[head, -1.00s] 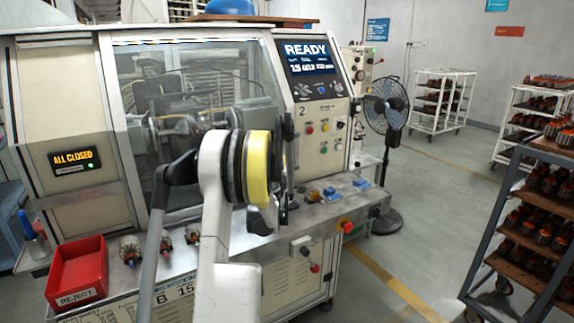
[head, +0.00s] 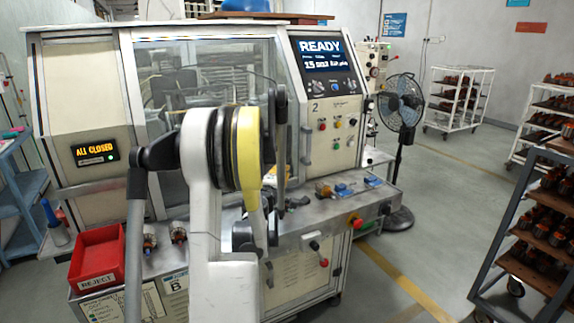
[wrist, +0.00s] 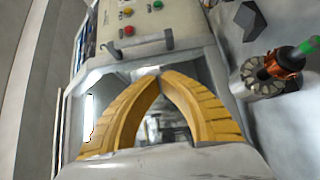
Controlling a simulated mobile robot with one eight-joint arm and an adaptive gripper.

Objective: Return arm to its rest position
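In the wrist view my gripper (wrist: 160,78) shows two yellow ribbed fingers that curve inward and meet at their tips, with nothing visible between them. In the head view my arm stands in the middle of the picture, in front of the winding machine (head: 88,190), and my fingers cannot be made out there. An armature (wrist: 275,70) with copper windings and a green end lies to the right of my fingers in the wrist view, apart from them.
The machine's screen (head: 322,58) reads READY and its side display (head: 95,152) reads ALL CLOSED. A red reject bin (head: 97,260) sits on the front ledge beside armatures (head: 178,232). A fan (head: 401,103) and a loaded cart (head: 535,215) stand right, with open floor between.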

